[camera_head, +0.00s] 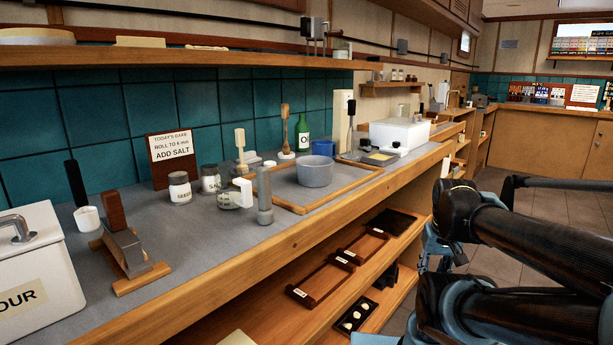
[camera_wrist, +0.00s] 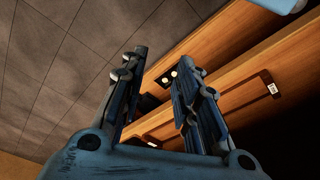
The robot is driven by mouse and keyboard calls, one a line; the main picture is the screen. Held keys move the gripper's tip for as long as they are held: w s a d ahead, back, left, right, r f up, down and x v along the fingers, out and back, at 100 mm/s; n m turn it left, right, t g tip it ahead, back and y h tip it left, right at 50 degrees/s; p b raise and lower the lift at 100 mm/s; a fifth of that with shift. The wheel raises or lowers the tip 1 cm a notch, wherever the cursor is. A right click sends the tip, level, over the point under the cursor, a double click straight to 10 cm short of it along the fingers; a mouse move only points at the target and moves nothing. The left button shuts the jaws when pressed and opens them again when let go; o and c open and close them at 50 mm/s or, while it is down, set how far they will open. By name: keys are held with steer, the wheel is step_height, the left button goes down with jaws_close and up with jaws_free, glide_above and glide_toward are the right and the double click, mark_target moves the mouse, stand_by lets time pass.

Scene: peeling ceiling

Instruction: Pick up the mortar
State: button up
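A round grey bowl that looks like the mortar (camera_head: 314,173) stands upright on the counter, inside a wood-framed area (camera_head: 290,209). A grey rod-like thing (camera_head: 265,195), perhaps a pestle, stands in front of it to the left. My gripper (camera_wrist: 166,62) shows in the wrist view with its two fingers apart and nothing between them. It is off the counter, facing the lower shelf and the tiled floor. The mortar does not show in the wrist view. In the head view my arm is at the right, well away from the mortar.
Near the mortar are a blue cup (camera_head: 323,147), a green bottle (camera_head: 302,134), a seed jar (camera_head: 180,188) and a salt jar (camera_head: 211,179). A white scale-like box (camera_head: 400,133) stands behind right. An upper shelf (camera_head: 180,57) overhangs the counter. Trays (camera_head: 322,282) lie on the lower shelf.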

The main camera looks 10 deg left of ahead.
steer(key=w+a+r+n+g, duration=0.1)
steer(key=w+a+r+n, duration=0.45)
steer(key=r, duration=0.65)
steer(key=w+a+r+n+g, duration=0.1)
steer(key=w+a+r+n, duration=0.1)
steer(key=w+a+r, duration=0.65)
steer(key=w+a+r+n+g, duration=0.1)
steer(key=w+a+r+n, duration=0.4)
steer(key=a+r, duration=0.4)
steer(key=w+a+r+n+g, duration=0.1)
steer(key=w+a+r+n, duration=0.3)
steer(key=w+a+r, duration=0.5)
glide_above(319, 163)
steer(key=w+d, duration=0.1)
step_height(319, 163, down, 12)
steer(key=f, duration=0.3)
steer(key=a+f, duration=0.1)
steer(key=shift+s+f, duration=0.2)
steer(key=shift+s, duration=0.15)
steer(key=shift+f, duration=0.6)
